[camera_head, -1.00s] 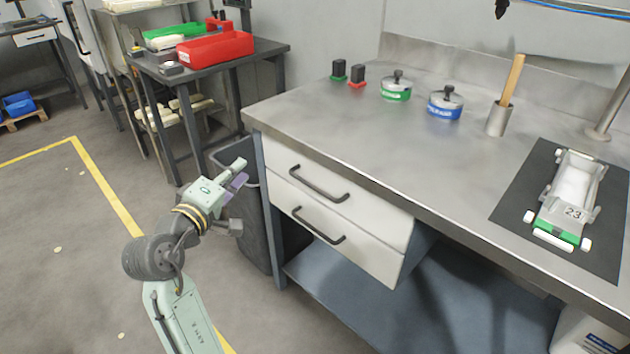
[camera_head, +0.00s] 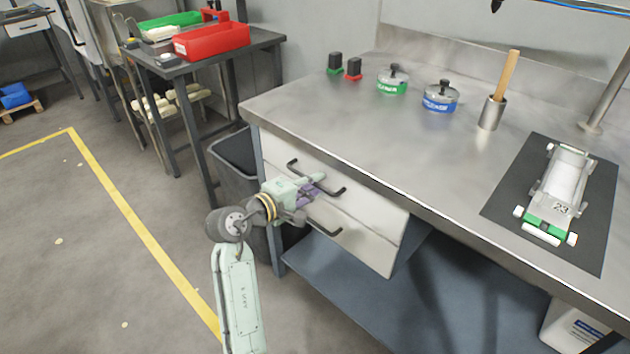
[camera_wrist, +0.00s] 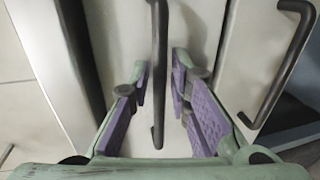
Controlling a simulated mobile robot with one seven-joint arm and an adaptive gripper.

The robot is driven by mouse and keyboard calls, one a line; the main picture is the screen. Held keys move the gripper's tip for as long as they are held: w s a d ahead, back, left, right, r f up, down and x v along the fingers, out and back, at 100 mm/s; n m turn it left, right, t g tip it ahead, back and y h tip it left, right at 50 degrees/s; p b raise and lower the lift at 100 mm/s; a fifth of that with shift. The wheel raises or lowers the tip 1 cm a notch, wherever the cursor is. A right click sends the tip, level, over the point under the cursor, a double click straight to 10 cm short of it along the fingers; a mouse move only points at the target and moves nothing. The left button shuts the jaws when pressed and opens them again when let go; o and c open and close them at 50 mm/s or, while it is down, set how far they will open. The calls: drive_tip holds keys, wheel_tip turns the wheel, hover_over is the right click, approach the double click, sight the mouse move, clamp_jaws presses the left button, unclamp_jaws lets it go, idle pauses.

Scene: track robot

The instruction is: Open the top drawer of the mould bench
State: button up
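The mould bench (camera_head: 330,130) has two pale drawers under its left end. The top drawer (camera_head: 366,204) appears closed and has a dark bar handle (camera_head: 335,192). The bottom drawer (camera_head: 352,245) also appears closed. My gripper (camera_head: 316,187) is in front of the top drawer at its handle. In the wrist view my gripper (camera_wrist: 166,95) is open, with purple finger pads on both sides of a dark handle (camera_wrist: 159,60). The handle lies between the pads with gaps to each side. The other handle (camera_wrist: 285,70) shows at the right of the wrist view.
A dark bin (camera_head: 235,155) stands left of the drawers, close to my arm. A blue lower shelf (camera_head: 350,290) is below.

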drive_tip(key=shift+w+d, duration=0.15)
clamp_jaws()
idle(0.7)
